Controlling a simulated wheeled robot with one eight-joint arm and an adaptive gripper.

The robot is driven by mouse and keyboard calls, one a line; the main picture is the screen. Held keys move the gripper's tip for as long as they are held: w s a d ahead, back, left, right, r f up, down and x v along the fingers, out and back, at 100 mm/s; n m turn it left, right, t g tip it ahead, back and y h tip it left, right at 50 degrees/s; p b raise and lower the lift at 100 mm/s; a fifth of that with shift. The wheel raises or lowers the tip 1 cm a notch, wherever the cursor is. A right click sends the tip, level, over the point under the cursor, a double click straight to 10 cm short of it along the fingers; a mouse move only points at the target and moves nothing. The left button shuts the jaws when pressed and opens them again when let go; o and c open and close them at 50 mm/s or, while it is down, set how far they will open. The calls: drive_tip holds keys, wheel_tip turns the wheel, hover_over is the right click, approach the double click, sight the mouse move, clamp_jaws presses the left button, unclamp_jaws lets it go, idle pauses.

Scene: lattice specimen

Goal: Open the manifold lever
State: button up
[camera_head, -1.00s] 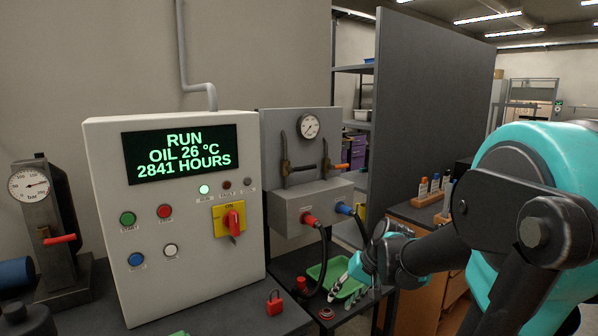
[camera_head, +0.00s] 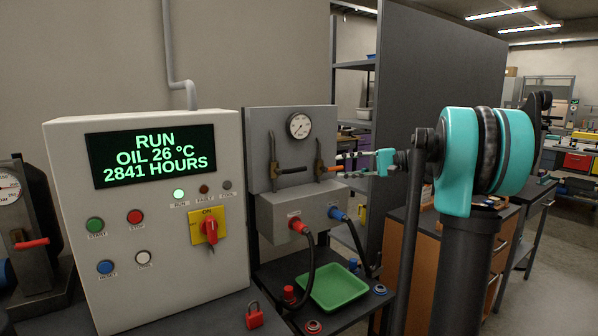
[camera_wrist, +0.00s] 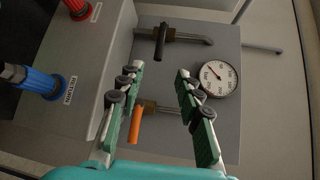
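The manifold (camera_head: 300,208) is a grey block with red and blue hose fittings under a back plate (camera_head: 290,135). Two brass valves stand on the plate. The right one has an orange lever (camera_head: 329,169), also in the wrist view (camera_wrist: 136,124); the left one has a black lever (camera_head: 292,171), also in the wrist view (camera_wrist: 162,42). My gripper (camera_head: 342,165) is at the orange lever from the right. In the wrist view my gripper (camera_wrist: 159,69) is open, and the orange lever shows between the fingers, nearer the left one. I cannot tell if they touch.
A round gauge (camera_head: 299,125) is above the valves; the right finger overlaps its edge in the wrist view. A control cabinet (camera_head: 150,240) stands left. Below are a green tray (camera_head: 338,287), a red padlock (camera_head: 254,315) and hoses. A dark partition (camera_head: 440,90) stands behind my arm.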

sight(302, 170)
drive_tip(key=x, duration=1.5)
drive_tip(key=shift+w+a, duration=0.1)
drive_tip(key=shift+c, duration=0.5)
clamp_jaws()
